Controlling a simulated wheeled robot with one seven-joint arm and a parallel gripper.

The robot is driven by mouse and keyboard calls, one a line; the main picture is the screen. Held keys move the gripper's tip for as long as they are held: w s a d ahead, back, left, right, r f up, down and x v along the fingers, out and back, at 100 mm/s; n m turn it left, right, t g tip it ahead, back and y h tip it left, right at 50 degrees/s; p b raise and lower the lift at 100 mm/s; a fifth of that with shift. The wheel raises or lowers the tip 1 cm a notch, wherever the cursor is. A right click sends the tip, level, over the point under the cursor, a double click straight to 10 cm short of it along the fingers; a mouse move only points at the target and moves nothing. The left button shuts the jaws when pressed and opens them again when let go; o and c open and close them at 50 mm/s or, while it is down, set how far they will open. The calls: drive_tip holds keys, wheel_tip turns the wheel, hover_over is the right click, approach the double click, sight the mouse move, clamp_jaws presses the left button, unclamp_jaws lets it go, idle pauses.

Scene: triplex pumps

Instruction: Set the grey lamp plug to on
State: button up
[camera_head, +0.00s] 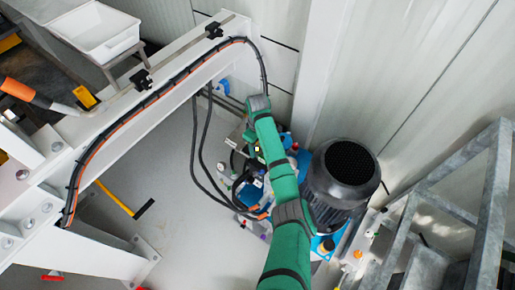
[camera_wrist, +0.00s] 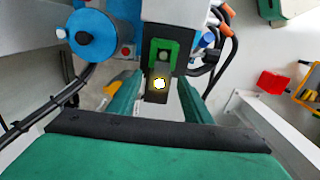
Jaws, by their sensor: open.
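In the wrist view, a dark grey block with a bright white-yellow spot, seemingly the grey lamp plug (camera_wrist: 155,97), sits below a green clip (camera_wrist: 165,46) on a dark housing. My gripper (camera_wrist: 160,86) is open, its two green fingers on the left and right of this block with visible gaps. I cannot tell the depth between fingertips and block. In the head view a small bright spot, probably the lamp, shows on the plug (camera_head: 257,149) beside my green arm. My arm hides much of the machinery there, and the fingers cannot be made out.
A dark cylindrical motor (camera_head: 345,180) stands right of my arm. Black hoses (camera_head: 203,150) hang on its left. A white beam with cables (camera_head: 160,92) and a grey metal stair frame (camera_head: 470,200) flank the area. A blue round part (camera_wrist: 92,35) is left of the block.

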wheel_tip(320, 180, up, 9)
drive_tip(key=shift+r, duration=0.15)
idle(0.6)
drive_tip(key=s+a+f+m+t+y, duration=0.2)
drive_tip(key=s+a+f+t+y, duration=0.35)
drive_tip(key=a+f, duration=0.7)
drive_tip(key=s+a+f+m+t+h, duration=0.1)
drive_tip(key=s+a+f+m+t, duration=0.2)
drive_tip(key=s, duration=0.9)
drive_tip(key=s+d+r+m+t+h, duration=0.15)
drive_tip(key=s+d+r, duration=0.25)
drive_tip(key=s, duration=0.4)
drive_tip(key=s+d+r+m+t+h, duration=0.1)
drive_tip(key=s+d+r+m+t, duration=0.2)
drive_tip(key=s, duration=0.5)
drive_tip(key=s+d+r+m+h, duration=0.2)
drive_tip(key=s+d+r, duration=0.25)
drive_tip(key=s, duration=0.35)
drive_tip(key=s+d+r+t, duration=0.2)
drive_tip(key=s+d+r, duration=0.2)
drive_tip(key=s+r, duration=0.3)
wheel_tip(320, 180, up, 4)
drive_tip(key=shift+r+n, duration=0.15)
drive_tip(key=shift+n, duration=0.2)
